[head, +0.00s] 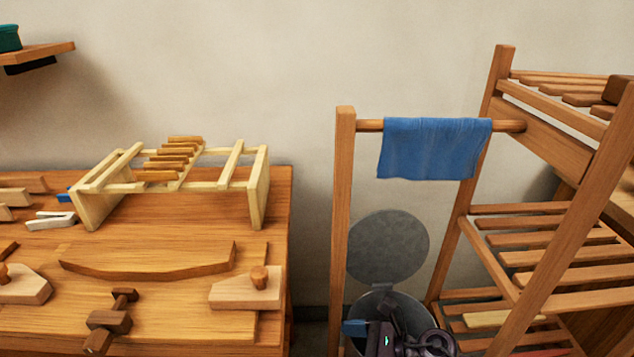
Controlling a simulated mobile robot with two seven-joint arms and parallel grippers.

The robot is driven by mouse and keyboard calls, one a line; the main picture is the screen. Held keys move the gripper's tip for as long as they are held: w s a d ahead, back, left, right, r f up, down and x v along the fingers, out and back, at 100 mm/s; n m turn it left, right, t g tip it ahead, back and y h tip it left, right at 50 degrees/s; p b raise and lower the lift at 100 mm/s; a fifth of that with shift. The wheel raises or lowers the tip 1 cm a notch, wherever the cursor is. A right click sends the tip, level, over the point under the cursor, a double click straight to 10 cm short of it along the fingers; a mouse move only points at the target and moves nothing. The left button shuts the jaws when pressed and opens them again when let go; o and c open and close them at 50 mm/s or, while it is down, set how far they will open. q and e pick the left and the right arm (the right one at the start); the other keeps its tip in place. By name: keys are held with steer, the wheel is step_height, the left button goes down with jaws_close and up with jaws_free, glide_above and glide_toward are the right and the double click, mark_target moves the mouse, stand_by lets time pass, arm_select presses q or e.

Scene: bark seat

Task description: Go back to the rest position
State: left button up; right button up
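A dark gripper (372,333), most likely my right one, shows at the bottom edge, in front of and over the opening of a round grey metal bin (400,307). A small blue piece (354,327) shows at its left end; I cannot tell whether it is part of the gripper or something held. The fingers are too small and cut off to tell whether they are open or shut. The bin's round lid (387,247) stands open behind it. My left gripper is not in view.
A wooden workbench (200,215) at left carries a pale slatted frame (258,190), a curved board (150,262), a clamp (110,320) and wooden blocks. A wooden rack (343,200) with a blue cloth (433,148) on its rail and slatted shelves (560,255) stands at right.

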steer(key=s+d+r+m+t+h+p, duration=0.25)
steer(key=d+m+t, duration=0.4)
steer(key=m, duration=0.75)
steer(key=s+d+r+m+t+h+p, duration=0.15)
steer(key=s+d+m+t+h, duration=0.45)
steer(key=m, duration=0.8)
arm_select(q)
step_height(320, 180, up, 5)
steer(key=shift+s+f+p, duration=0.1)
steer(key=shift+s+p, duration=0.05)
steer(key=shift+p, duration=0.6)
arm_select(e)
steer(key=s+d+f+m+g+h, duration=0.2)
steer(key=s+d+m+h, duration=0.1)
steer(key=s+m, duration=0.4)
steer(key=s+d+f+m+g+h, duration=0.3)
steer(key=s+d+m, duration=0.2)
steer(key=m, duration=0.9)
steer(key=shift+s+d+f, duration=0.3)
steer(key=shift+s+d, duration=0.05)
steer(key=shift+s, duration=0.8)
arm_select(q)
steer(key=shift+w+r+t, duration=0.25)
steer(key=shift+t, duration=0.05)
